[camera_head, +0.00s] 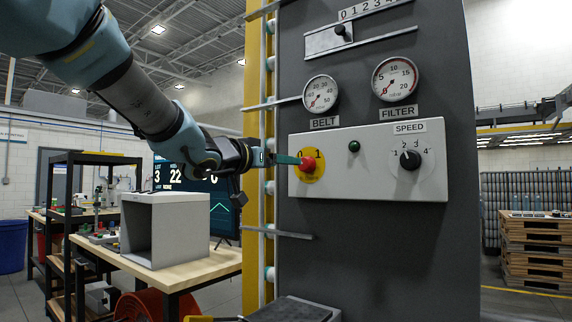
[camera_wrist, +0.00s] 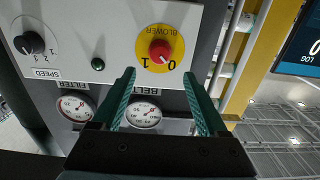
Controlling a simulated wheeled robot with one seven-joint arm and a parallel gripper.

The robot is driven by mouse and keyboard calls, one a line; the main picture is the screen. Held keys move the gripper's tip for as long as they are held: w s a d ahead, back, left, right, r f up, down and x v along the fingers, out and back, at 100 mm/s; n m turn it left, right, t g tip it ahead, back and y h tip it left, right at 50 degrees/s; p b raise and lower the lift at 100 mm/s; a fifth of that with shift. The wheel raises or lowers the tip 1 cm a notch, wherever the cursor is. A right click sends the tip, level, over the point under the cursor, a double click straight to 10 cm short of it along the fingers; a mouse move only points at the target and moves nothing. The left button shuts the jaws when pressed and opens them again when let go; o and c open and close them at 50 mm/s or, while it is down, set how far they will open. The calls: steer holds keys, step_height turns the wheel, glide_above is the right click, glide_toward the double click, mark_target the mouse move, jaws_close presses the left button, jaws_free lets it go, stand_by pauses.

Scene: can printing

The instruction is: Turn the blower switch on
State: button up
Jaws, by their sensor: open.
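The blower switch (camera_head: 308,164) is a red knob on a round yellow plate marked 0 and 1, at the left end of a light grey control box. In the wrist view the picture is upside down, and the red knob (camera_wrist: 159,48) shows just beyond the fingertips, with BLOWER written on its plate. My gripper (camera_head: 291,160) reaches in from the left, close to the knob. In the wrist view its two green fingers (camera_wrist: 158,76) are apart with nothing between them, roughly lined up with the knob.
The control box (camera_head: 373,185) also carries a green button (camera_head: 354,146) and a black speed dial (camera_head: 410,160). Belt (camera_head: 320,94) and filter (camera_head: 395,79) gauges sit above. A yellow post (camera_head: 256,80) stands at the panel's left, and a workbench (camera_head: 185,272) is further left.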

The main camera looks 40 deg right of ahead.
mark_target(303, 164)
steer(key=p+x, duration=0.2)
steer(key=x, duration=0.6)
steer(key=shift+w+d, duration=0.1)
steer(key=shift+d, duration=0.3)
steer(key=shift+c, duration=0.3)
jaws_close()
